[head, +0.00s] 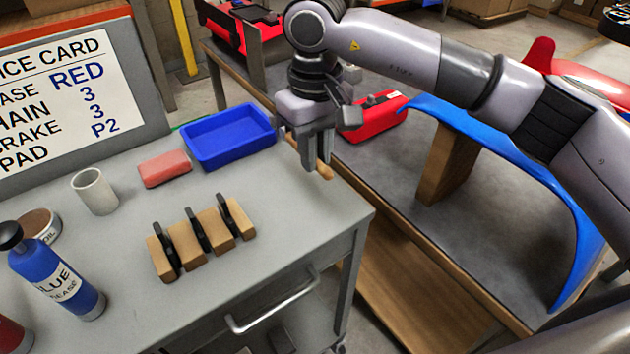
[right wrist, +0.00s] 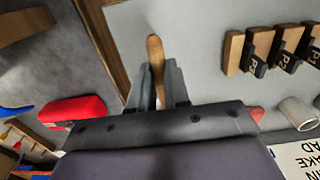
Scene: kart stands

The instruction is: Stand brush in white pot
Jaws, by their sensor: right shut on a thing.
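My right gripper (head: 311,150) is shut on the brush, near the right edge of the grey cart top. The brush's wooden handle (head: 324,171) pokes out below the fingers; the rest of it is hidden by the gripper. In the right wrist view the wooden handle (right wrist: 155,62) sticks out between the fingers (right wrist: 158,95). The white pot (head: 95,191) stands upright on the left part of the cart top, apart from the gripper. It also shows in the right wrist view (right wrist: 296,112). My left gripper is not in view.
A blue tray (head: 229,139) and a pink block (head: 165,168) lie between pot and gripper. A wooden rack with black pads (head: 200,239), a blue grease bottle (head: 58,285) and a tin (head: 38,226) are on the cart. A service card (head: 70,105) stands behind. The cart's front right is clear.

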